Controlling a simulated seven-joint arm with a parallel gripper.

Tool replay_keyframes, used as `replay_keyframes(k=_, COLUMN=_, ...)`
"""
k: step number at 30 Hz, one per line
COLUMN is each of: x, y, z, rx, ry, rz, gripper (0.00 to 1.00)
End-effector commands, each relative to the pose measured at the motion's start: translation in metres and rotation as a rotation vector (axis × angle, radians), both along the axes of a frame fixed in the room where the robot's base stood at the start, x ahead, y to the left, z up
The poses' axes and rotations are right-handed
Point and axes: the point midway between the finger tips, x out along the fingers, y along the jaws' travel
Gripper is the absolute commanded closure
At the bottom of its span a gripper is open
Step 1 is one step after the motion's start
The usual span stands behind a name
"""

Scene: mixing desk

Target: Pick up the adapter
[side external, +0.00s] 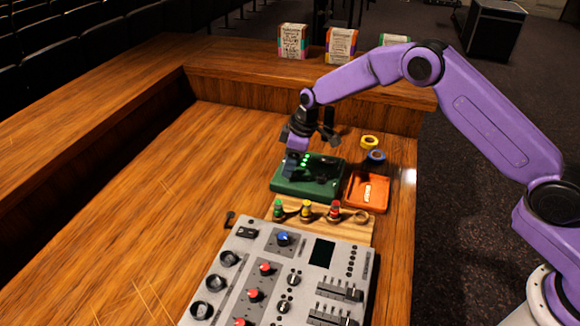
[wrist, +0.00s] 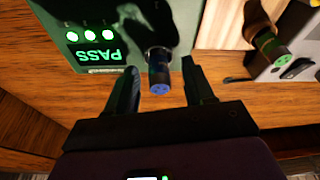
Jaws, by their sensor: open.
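A dark cylindrical adapter (wrist: 158,72) with a blue end face stands in the green tester box (wrist: 105,20) in the wrist view. My gripper (wrist: 160,68) is open, with one finger on each side of the adapter in the picture. Gaps show between the adapter and both fingers, and I cannot tell the depth between them. In the side view my gripper (side external: 291,171) is over the left part of the green tester box (side external: 318,190) and hides the adapter. The tester shows green lights and the word PASS in the wrist view.
An orange tray (side external: 354,202) with a white label is right of the tester. Yellow (side external: 369,141) and blue (side external: 376,156) tape rolls are behind it. A wooden rack (side external: 290,224) holds several colour-ringed connectors, before the mixing console (side external: 262,238). The desk's left is clear.

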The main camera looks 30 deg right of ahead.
Motion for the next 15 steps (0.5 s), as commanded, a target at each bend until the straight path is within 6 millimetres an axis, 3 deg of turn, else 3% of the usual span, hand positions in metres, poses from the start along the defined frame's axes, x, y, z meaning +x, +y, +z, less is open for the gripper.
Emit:
replay_keyframes(k=2, x=0.0, y=0.0001, z=0.0003, rx=0.0, ry=0.0, rz=0.0, gripper=0.47)
replay_keyframes(k=7, x=-0.0001, y=0.0, z=0.0005, rx=0.0, ry=0.0, rz=0.0, gripper=0.99)
replay_keyframes(k=15, x=0.0001, y=0.0, z=0.0009, rx=0.001, ry=-0.001, rz=0.0, gripper=1.0)
